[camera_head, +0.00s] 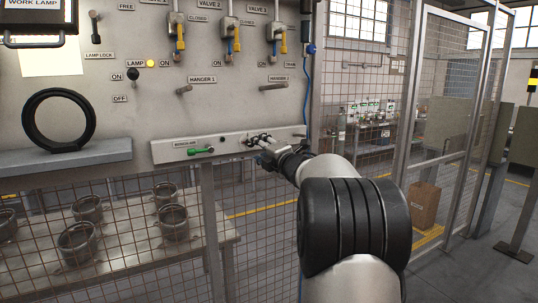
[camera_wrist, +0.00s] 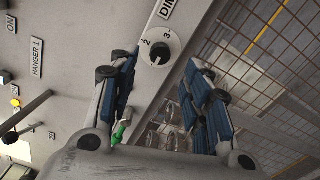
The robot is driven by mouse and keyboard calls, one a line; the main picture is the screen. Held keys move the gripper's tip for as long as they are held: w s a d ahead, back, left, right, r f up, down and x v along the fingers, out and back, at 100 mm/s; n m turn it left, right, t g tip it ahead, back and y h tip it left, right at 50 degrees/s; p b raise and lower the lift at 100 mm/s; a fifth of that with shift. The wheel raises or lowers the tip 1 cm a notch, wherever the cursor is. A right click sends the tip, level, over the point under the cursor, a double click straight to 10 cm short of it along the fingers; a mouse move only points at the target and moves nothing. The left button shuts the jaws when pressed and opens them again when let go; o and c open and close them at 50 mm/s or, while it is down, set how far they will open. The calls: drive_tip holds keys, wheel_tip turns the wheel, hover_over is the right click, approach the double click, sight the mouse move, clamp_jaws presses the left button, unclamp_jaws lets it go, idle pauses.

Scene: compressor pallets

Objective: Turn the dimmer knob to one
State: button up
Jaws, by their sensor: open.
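The dimmer knob (camera_wrist: 158,48) shows in the wrist view as a black knob on a pale round dial. The figures 2 and 3 are readable at the dial's upper edge; I cannot read a 1 or clearly tell the setting. My gripper (camera_wrist: 161,65) is open, with one blue-and-black finger on each side of the dial in the picture and nothing between them. I cannot tell the remaining distance, and no contact shows. In the head view my gripper (camera_head: 262,139) is at the panel's lower strip, where I cannot make out the knob.
A green-handled bench valve (camera_head: 201,151) sits left of my gripper. Hanger pegs (camera_head: 184,89) and valves (camera_head: 230,38) stick out above. A black ring (camera_head: 58,120) stands on a shelf. Wire mesh fencing (camera_head: 335,80) rises close on the right.

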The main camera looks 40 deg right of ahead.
drive_tip(key=v, duration=0.6)
drive_tip(key=shift+s, duration=0.25)
